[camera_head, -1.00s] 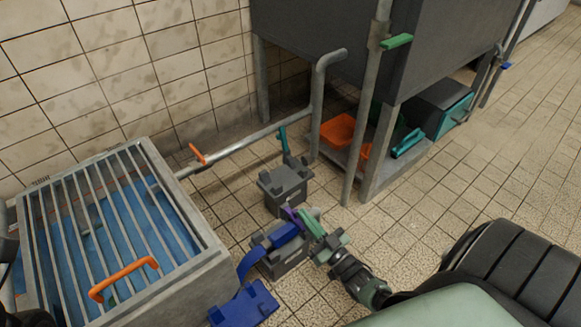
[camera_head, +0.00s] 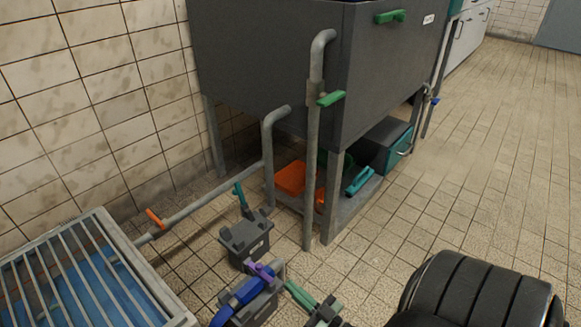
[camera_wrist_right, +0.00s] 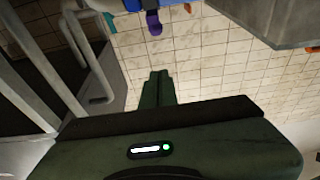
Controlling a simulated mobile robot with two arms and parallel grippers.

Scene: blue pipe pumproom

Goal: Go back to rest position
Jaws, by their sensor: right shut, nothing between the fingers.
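My right gripper (camera_head: 301,294) is at the bottom middle of the head view, its green fingers pointing up and left. It is just right of a grey box (camera_head: 266,308) with a blue and purple handle (camera_head: 243,290) on top. In the right wrist view the gripper's dark green fingers (camera_wrist_right: 157,88) are together, with nothing between them. The purple part (camera_wrist_right: 153,22) of the handle shows beyond the fingertips, apart from them in the picture. My left gripper is not in view.
A grey box with a teal lever (camera_head: 245,240) stands behind. A barred tank (camera_head: 165,298) is at left. A large grey tank (camera_head: 275,75) on legs has orange containers (camera_head: 291,178) beneath. A pipe (camera_head: 315,140) rises in front. Tiled floor (camera_head: 430,220) is clear at right.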

